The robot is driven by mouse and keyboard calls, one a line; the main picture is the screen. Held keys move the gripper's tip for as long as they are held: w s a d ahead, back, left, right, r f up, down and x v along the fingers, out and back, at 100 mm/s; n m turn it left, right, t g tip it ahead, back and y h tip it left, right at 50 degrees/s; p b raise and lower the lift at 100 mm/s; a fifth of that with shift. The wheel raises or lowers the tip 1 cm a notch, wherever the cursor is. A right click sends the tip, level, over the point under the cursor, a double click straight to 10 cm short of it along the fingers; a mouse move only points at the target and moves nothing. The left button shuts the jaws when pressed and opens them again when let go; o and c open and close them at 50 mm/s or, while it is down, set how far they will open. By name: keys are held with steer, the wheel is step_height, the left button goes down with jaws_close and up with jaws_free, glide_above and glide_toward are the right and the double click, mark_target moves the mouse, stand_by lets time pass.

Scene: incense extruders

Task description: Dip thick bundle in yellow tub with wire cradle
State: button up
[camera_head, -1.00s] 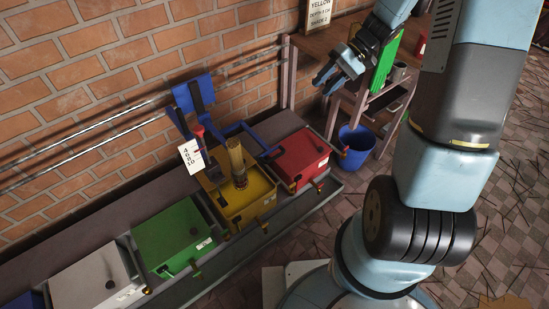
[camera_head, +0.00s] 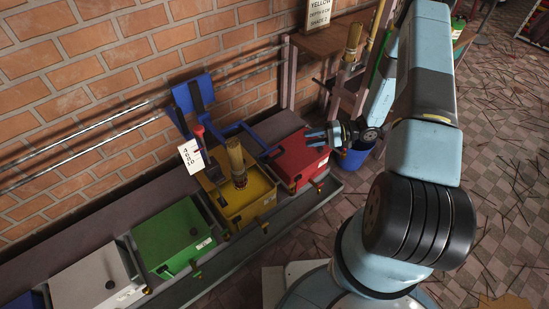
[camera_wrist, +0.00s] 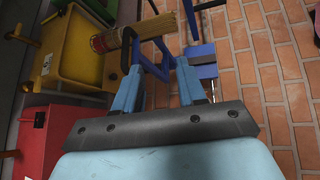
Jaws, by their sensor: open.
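The thick tan bundle (camera_head: 236,156) stands upright at the yellow tub (camera_head: 258,192), with a dark band near its lower end. In the wrist view the bundle (camera_wrist: 150,28) and yellow tub (camera_wrist: 78,45) are at upper left. A blue frame (camera_head: 243,127), which may be the cradle, reaches from the rail beside the bundle. The blue frame (camera_wrist: 152,66) and its black grip (camera_wrist: 127,45) appear ahead of the fingers. My gripper (camera_head: 309,138) is open over the red tub's right side, pointing left. The gripper (camera_wrist: 158,75) shows no object clearly held.
The red tub (camera_head: 296,155) lies below my gripper; green (camera_head: 172,235) and white (camera_head: 88,280) tubs stand farther left. A depth card (camera_head: 191,157) stands behind the yellow tub. A sign (camera_head: 319,14) reads yellow, depth 6 cm, shade 2. A blue bucket (camera_head: 353,160) is at right.

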mark_target(276, 156)
step_height(276, 156, down, 9)
steer(key=s+m+t, duration=0.2)
steer(key=t, duration=0.1)
steer(key=shift+y, duration=0.4)
steer(key=x, duration=1.4)
steer(key=shift+s+a+f, duration=0.1)
steer(key=shift+s+f, duration=0.1)
jaws_close()
